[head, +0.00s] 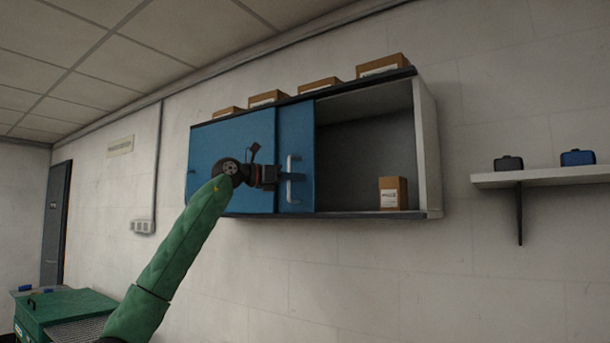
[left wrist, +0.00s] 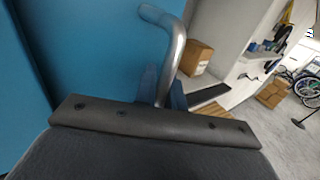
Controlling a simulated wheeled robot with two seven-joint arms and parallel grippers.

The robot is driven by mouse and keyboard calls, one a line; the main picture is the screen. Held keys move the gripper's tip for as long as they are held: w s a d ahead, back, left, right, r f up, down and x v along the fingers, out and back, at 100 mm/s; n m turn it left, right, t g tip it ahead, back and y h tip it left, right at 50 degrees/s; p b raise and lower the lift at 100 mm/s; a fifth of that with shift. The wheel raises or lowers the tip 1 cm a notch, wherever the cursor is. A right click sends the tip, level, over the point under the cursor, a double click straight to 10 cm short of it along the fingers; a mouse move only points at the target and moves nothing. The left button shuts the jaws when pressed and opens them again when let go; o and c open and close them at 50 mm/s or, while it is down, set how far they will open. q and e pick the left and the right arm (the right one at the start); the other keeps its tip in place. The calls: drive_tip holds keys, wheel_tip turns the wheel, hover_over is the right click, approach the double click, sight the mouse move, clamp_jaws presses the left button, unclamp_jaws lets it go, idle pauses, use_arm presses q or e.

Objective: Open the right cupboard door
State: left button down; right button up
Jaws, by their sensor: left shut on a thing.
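A wall cupboard (head: 428,150) has two blue sliding doors. The right cupboard door (head: 303,140) stands slid to the left, partly overlapping the left door (head: 220,140), so the right part of the cupboard is open. The door's metal handle (head: 291,180) is upright near its right part. My left gripper (head: 277,178) is at this handle, reaching it from the left. In the left wrist view the handle (left wrist: 177,55) runs down between the two fingers (left wrist: 163,90), which are shut on it. My right gripper is in neither view.
A small cardboard box (head: 393,193) stands inside the open part. Several boxes (head: 384,65) sit on top of the cupboard. A wall shelf (head: 540,177) with two small cases is at the right. A green cabinet (head: 65,308) stands at lower left.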

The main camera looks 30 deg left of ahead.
use_arm(q)
drive_tip(key=shift+a, duration=0.1)
drive_tip(key=c, duration=1.8)
unclamp_jaws()
drive_tip(key=shift+o, duration=0.2)
